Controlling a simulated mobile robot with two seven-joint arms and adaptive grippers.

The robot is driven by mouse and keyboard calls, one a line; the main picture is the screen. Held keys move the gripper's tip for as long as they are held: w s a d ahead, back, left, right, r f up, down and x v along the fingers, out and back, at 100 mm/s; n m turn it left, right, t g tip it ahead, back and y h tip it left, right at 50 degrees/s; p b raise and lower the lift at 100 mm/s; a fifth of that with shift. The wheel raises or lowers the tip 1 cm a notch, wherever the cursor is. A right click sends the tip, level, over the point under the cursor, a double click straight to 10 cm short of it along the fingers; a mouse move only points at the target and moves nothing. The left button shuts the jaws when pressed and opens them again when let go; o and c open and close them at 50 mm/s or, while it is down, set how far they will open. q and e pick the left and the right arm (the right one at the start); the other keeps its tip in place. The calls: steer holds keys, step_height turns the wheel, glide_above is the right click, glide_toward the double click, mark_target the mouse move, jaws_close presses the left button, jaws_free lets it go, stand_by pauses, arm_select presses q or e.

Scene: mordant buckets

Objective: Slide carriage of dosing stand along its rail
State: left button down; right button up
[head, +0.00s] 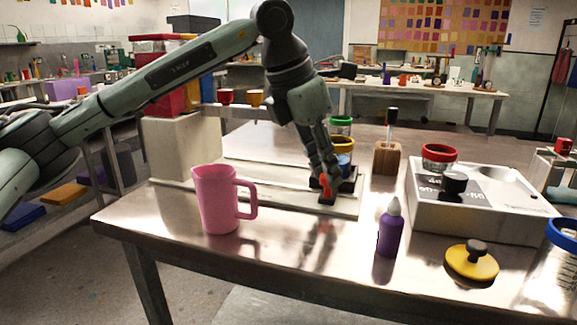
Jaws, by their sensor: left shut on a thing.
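The dosing stand's long pale base plate with its rail (282,196) lies across the metal table, behind the pink pitcher. The dark carriage (350,184) is near the right end of the plate. A red grip piece (325,188) stands at its front left. My left gripper (326,182) comes down from above with its fingers shut on the red grip piece. The fingers hide part of the carriage. A blue container (344,164) shows just behind the gripper, partly covered; I cannot tell whether it rests on the carriage. My right gripper is not in view.
A pink pitcher (217,200) stands in front of the plate. To the right are a purple bottle (390,228), a yellow lidded disc (472,262), a wooden block (386,158) and a white box unit (490,205). Yellow (342,144) and green-rimmed (341,124) containers stand behind the gripper.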

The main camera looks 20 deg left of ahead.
arm_select(q)
steer(key=shift+d, duration=0.55)
steer(key=c, duration=1.3)
jaws_free()
steer(key=shift+d, duration=0.15)
steer(key=shift+o, duration=0.2)
steer(key=shift+r, duration=0.15)
steer(key=v, duration=1.2)
